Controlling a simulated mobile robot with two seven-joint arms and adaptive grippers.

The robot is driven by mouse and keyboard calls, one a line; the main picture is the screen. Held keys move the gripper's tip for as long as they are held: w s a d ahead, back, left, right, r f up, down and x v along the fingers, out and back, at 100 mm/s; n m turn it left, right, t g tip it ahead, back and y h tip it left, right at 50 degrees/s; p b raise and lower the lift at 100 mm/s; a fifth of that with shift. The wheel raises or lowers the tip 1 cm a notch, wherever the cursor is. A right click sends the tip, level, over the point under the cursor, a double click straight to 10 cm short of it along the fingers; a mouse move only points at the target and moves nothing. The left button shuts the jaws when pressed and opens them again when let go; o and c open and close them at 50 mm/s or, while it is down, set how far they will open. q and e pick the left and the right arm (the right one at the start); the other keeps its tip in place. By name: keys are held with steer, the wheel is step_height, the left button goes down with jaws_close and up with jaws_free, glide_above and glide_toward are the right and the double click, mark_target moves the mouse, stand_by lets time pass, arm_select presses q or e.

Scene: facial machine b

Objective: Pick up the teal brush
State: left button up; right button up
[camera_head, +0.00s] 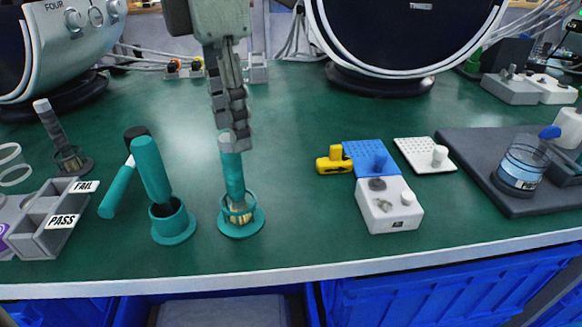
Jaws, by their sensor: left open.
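The teal brush (232,172) stands nearly upright, bristles down, in a teal ring holder (241,224) on the green table. My left gripper (234,138) comes down from above, with its fingertips at the top of the brush handle. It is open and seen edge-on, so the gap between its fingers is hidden. I cannot tell whether a finger touches the handle. A second teal-handled tool (150,168) leans in a teal cup (173,222) to the left. My right gripper is not in view.
A teal tool with a black head (117,190) leans beside the cup. A grey PASS/FAIL tray (45,240) is at the left. A white box (389,212), a blue pad (365,150) and a yellow piece (334,162) lie right. Table between holder and box is clear.

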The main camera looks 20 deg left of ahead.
mark_target(234, 172)
arm_select(q)
steer(key=shift+d+f, duration=0.1)
steer(key=shift+f, duration=0.5)
steer(key=f, duration=0.7)
steer(key=shift+s+a, duration=0.2)
steer(key=shift+s, duration=0.15)
steer(key=shift+c, duration=0.4)
steer(key=shift+r, duration=0.1)
jaws_close()
